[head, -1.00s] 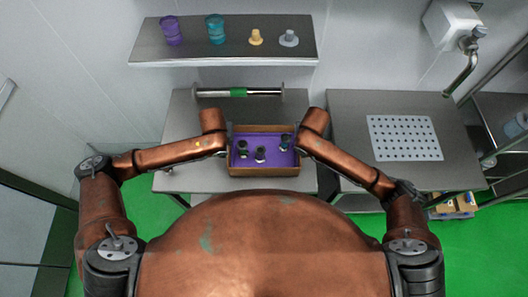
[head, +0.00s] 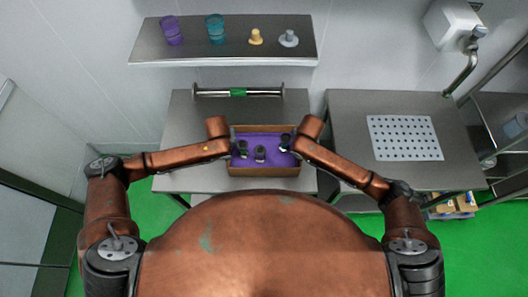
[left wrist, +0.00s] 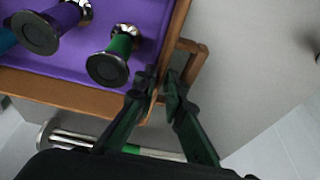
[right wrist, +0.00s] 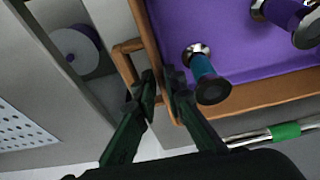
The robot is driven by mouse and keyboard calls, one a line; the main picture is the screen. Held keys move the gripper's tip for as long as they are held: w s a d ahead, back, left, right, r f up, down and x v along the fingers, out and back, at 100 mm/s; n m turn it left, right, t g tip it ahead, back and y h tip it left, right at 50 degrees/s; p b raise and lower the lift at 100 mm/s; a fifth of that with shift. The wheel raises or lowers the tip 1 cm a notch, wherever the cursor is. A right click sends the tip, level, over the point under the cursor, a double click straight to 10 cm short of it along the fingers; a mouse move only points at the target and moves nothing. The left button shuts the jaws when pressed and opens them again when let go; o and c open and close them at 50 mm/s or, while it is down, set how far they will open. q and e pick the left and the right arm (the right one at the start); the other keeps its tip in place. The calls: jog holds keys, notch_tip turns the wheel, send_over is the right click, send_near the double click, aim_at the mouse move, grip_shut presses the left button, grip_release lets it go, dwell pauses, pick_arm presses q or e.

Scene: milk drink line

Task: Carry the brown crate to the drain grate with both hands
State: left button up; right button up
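The brown crate (head: 264,171) with a purple inside sits on the left steel table, between my two hands. It holds a few small spool-like pieces with dark ends, among them a green one (left wrist: 121,45) and a teal one (right wrist: 203,68). My left gripper (left wrist: 162,76) has its fingers close together on either side of the crate's side wall, beside a loop handle (left wrist: 196,62). My right gripper (right wrist: 160,76) pinches the opposite side wall the same way, beside its handle (right wrist: 122,58). The drain grate (head: 404,137), a pale perforated plate, lies bare on the right table.
A metal bar with a green middle (head: 238,92) lies behind the crate. A gap separates the left table (head: 185,175) from the right table (head: 350,115). A shelf (head: 222,52) with cups and small pieces is above.

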pick_arm(q)
jog(key=shift+f, duration=0.1)
pick_arm(e)
jog(key=shift+f, duration=0.1)
pick_arm(q)
jog(key=shift+c, duration=0.2)
pick_arm(e)
jog(key=shift+c, duration=0.2)
pick_arm(q)
grip_shut()
pick_arm(e)
grip_shut()
